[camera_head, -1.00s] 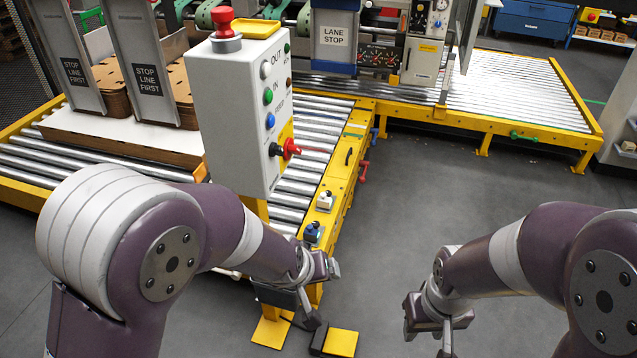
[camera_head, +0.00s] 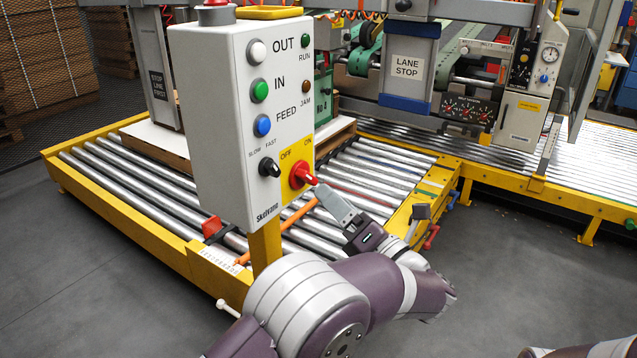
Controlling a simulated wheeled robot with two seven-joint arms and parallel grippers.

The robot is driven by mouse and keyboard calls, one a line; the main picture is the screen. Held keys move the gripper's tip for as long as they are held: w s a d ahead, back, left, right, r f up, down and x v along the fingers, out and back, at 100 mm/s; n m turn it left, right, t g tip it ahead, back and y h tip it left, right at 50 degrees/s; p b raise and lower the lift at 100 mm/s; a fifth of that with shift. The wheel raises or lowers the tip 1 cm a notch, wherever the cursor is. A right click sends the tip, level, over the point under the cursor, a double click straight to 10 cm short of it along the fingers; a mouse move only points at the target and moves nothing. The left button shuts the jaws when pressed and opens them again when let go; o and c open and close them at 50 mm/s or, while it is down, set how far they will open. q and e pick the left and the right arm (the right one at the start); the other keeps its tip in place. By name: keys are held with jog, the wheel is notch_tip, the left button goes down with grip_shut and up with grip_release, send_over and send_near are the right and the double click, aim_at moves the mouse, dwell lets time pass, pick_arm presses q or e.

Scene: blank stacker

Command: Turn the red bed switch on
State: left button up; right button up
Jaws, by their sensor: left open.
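The red bed switch (camera_head: 301,175) is a rotary knob on a yellow plate marked OFF and ON, low on the front of the grey control box (camera_head: 215,120). Its red handle points to the right and slightly down. My left gripper (camera_head: 324,192) is just right of and below the handle, its grey fingers pointing at it. It is open, with nothing seen between the fingers. I cannot tell whether a fingertip touches the handle. My right gripper is out of view; only a piece of that arm shows at the bottom right.
Above the switch are a black SLOW/FAST knob (camera_head: 269,167) and blue (camera_head: 263,126), green (camera_head: 260,90) and white (camera_head: 257,52) buttons. A yellow post (camera_head: 265,247) carries the box. The roller bed (camera_head: 125,185) lies behind. Grey floor is open at the lower left.

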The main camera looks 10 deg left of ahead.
aim_at(312, 179)
pick_arm(q)
jog(key=x, duration=0.6)
jog(key=shift+w+a, duration=0.2)
jog(key=shift+a, duration=0.1)
jog(key=c, duration=1.1)
jog(key=shift+o, duration=0.2)
